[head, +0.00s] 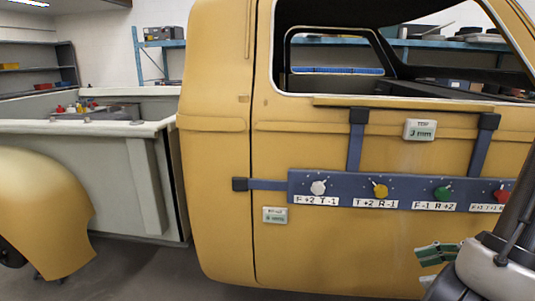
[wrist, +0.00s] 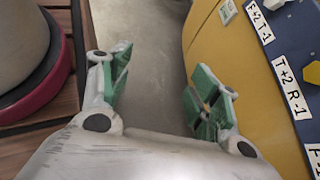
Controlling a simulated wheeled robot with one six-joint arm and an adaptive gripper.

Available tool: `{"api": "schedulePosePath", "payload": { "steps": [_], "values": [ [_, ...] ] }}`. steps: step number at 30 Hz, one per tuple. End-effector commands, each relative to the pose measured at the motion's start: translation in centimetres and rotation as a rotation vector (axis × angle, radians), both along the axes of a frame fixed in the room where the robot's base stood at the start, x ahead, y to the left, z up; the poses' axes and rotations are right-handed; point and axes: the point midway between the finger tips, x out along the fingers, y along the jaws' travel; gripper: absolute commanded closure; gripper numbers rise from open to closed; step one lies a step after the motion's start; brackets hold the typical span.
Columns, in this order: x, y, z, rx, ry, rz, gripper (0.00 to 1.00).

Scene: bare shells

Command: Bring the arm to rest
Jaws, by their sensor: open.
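My gripper (wrist: 163,85) is open and empty in the wrist view. Its two green-padded fingers stand wide apart, with grey floor between them. In the head view my gripper (head: 437,254) shows at the lower right, in front of the yellow door and below the knob panel. My dark arm and a pale joint cover the right edge there. Nothing is held. The blue panel (head: 335,191) carries white, yellow, green and red knobs with labels; it also shows at the right of the wrist view (wrist: 274,52). The red knob is partly cut off by my arm.
A yellow truck cab (head: 220,150) fills the middle, with two small display boxes on its door. A yellow fender (head: 45,205) and a pale truck bed (head: 90,180) are at left. Grey floor (head: 150,275) is open at lower left. Shelves stand behind.

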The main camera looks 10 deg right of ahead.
Motion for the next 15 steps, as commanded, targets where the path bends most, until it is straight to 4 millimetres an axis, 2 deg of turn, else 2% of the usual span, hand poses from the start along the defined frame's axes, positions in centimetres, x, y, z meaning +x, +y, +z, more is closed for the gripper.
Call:
{"api": "schedulePosePath", "payload": {
  "steps": [3, 7, 12, 15],
  "values": [
    [-2.7, -0.1, 1.2, -0.291, -0.063, 0.408, 0.38],
    [-3.8, -2.0, 3.5, -0.588, -0.148, 0.819, 0.38],
    [-2.2, -3.7, 8.2, -0.946, -0.286, 1.250, 0.38],
    [-0.6, -3.2, 11.6, -1.135, -0.389, 1.425, 0.38]
  ]
}}
